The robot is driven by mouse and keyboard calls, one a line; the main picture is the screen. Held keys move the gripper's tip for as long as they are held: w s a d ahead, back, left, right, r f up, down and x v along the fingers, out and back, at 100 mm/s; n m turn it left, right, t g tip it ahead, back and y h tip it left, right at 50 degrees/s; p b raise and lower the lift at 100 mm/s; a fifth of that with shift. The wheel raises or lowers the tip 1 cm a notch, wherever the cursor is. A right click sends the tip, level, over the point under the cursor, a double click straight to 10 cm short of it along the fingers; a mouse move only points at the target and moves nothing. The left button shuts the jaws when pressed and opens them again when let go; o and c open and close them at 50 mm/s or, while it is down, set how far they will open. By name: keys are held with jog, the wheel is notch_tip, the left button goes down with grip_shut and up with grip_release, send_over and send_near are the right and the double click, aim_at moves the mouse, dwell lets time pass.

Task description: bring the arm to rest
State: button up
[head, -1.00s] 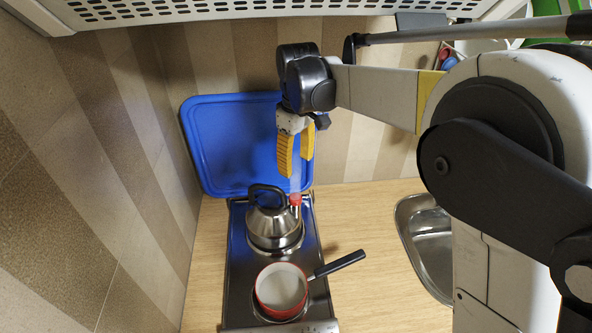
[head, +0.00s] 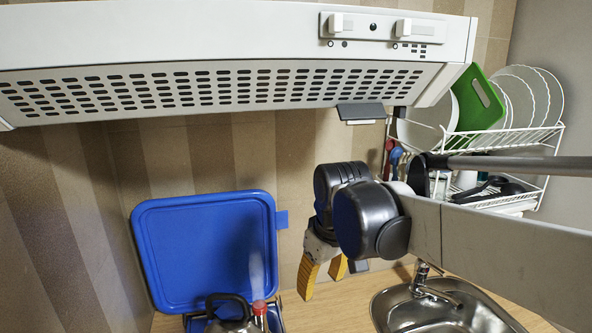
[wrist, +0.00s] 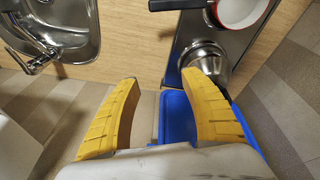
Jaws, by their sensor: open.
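My gripper (head: 323,270) hangs from the arm in the head view, to the right of the blue lid and above the counter. Its yellow fingers are apart with nothing between them, as the wrist view (wrist: 162,110) also shows. The blue hob lid (head: 205,250) stands raised against the wall. The kettle (head: 230,318) is at the bottom edge of the head view in front of the lid, partly cut off. In the wrist view the kettle (wrist: 207,62) and a red-rimmed pot (wrist: 240,10) sit on the hob (wrist: 236,45).
A range hood (head: 230,85) overhangs the back wall. A white dish rack (head: 545,140) with plates and a green board (head: 478,105) is at the right, behind my arm. A sink (head: 440,310) with a tap (head: 422,275) lies right of my gripper. Bare counter (head: 330,310) lies between hob and sink.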

jog(key=s+d+f+m+t+b, duration=0.4)
jog(key=s+d+f+m+b, duration=0.3)
jog(key=s+d+f, duration=0.6)
jog(key=shift+s+d+t+h, duration=0.3)
jog(key=shift+s+d+h, duration=0.15)
jog(key=shift+s, duration=0.8)
